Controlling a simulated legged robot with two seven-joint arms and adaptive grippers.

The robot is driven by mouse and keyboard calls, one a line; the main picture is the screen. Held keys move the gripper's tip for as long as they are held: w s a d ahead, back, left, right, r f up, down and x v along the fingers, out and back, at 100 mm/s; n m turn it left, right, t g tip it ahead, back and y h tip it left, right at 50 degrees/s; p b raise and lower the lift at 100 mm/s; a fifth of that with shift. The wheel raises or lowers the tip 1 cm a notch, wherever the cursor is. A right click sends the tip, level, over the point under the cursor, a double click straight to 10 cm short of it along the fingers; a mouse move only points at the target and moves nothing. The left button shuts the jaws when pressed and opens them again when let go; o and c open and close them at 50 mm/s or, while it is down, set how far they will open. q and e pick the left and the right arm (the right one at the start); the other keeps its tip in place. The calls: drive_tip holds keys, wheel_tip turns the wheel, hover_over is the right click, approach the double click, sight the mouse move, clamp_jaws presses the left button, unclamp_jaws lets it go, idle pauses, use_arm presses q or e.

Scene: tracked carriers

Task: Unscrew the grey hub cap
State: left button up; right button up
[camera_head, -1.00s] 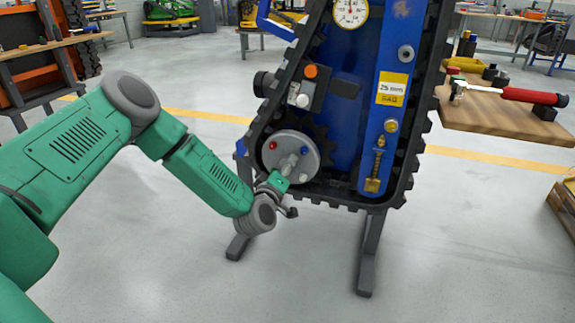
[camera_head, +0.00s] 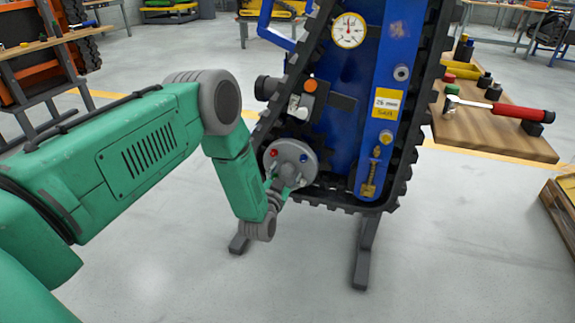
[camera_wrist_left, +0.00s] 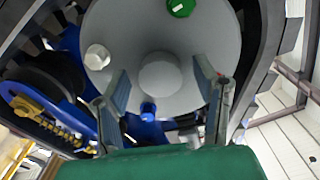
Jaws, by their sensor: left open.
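The grey round hub (camera_head: 272,157) is low on the blue track carrier, with red and blue knobs on its face. In the left wrist view the hub face (camera_wrist_left: 215,30) fills the upper middle. The round grey hub cap (camera_wrist_left: 160,76) stands out at its centre. Green, white and blue knobs surround it, and a bit of red shows behind the right finger. My left gripper (camera_wrist_left: 162,72) is open, with one finger on each side of the cap in the picture. Gaps show beside the cap; I cannot tell the depth. In the head view my wrist hides the hub's lower part.
The black toothed track (camera_head: 411,110) frames the blue carrier plate (camera_head: 345,120) on a dark stand (camera_head: 365,250). A gauge (camera_head: 348,30) and a brass fitting (camera_head: 369,180) are on it. The front floor is clear.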

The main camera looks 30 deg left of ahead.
use_arm(q)
drive_tip(key=m, duration=0.4)
drive_tip(key=shift+d+r, duration=0.1)
drive_tip(key=m, duration=0.2)
drive_tip(key=shift+d+m, duration=0.1)
drive_tip(key=shift+m, duration=0.3)
drive_tip(key=m, duration=0.4)
drive_tip(key=shift+m, duration=0.3)
drive_tip(key=m, duration=0.3)
drive_tip(key=shift+b, duration=0.4)
drive_tip(key=shift+s, duration=0.1)
drive_tip(key=shift+c, duration=0.4)
